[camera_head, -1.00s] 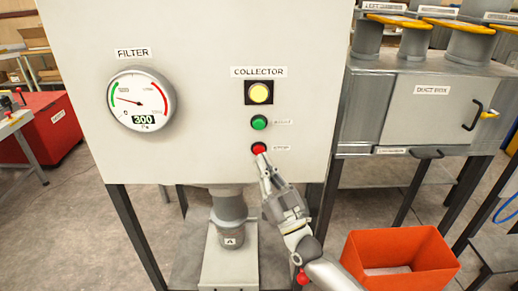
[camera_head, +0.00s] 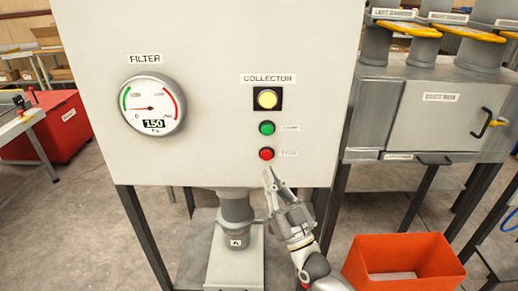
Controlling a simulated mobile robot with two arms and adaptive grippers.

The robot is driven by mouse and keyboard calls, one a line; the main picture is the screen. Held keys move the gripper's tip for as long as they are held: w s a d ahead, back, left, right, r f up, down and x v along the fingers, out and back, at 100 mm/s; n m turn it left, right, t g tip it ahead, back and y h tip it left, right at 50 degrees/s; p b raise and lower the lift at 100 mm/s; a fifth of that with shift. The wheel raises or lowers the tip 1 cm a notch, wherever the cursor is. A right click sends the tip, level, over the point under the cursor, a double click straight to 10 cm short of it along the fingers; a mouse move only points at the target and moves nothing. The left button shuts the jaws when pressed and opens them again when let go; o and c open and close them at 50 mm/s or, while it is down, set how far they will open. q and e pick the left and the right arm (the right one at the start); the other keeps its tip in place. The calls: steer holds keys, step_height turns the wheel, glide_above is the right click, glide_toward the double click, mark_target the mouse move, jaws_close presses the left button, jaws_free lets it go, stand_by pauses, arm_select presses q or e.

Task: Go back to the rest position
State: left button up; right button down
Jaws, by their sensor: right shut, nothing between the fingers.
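My right gripper (camera_head: 269,176) is shut and empty, with its fingertips just below the red button (camera_head: 266,154) on the collector panel (camera_head: 220,90). A small gap seems to lie between the fingertips and the button. Above the red button are a green button (camera_head: 267,128) and a yellow lamp (camera_head: 267,98) under the COLLECTOR label. The FILTER gauge (camera_head: 152,105) is at the panel's left and its display reads 150. My left gripper is not in view.
An orange bin (camera_head: 403,262) stands below my right arm's side. A grey duct box (camera_head: 437,115) with a black handle and yellow levers is at the right. A red cabinet (camera_head: 62,128) stands at the far left. Grey floor shows between them.

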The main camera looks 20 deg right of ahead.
steer(key=s+a+f+n+g, duration=0.1)
steer(key=s+a+f+g, duration=0.3)
steer(key=f, duration=0.4)
steer(key=s+a+f+n+g, duration=0.1)
steer(key=s+a+f+g, duration=0.1)
steer(key=s+f+g, duration=0.35)
steer(key=s+d+f+m+g+h, duration=0.25)
steer(key=s+d+f+g, duration=0.3)
steer(key=s, duration=0.45)
steer(key=s+d+f+m+g+h, duration=0.1)
steer(key=s+d+f+g+h, duration=0.4)
steer(key=s, duration=0.5)
step_height(320, 180, down, 28)
steer(key=s+a+g+y, duration=0.1)
steer(key=s+g, duration=0.1)
steer(key=s, duration=0.1)
steer(key=s+d+f+g, duration=0.1)
steer(key=s+d+f, duration=0.1)
steer(key=s+f, duration=1.3)
steer(key=shift+s+d+f+n, duration=0.35)
steer(key=shift+s+f, duration=0.05)
steer(key=shift+s, duration=0.15)
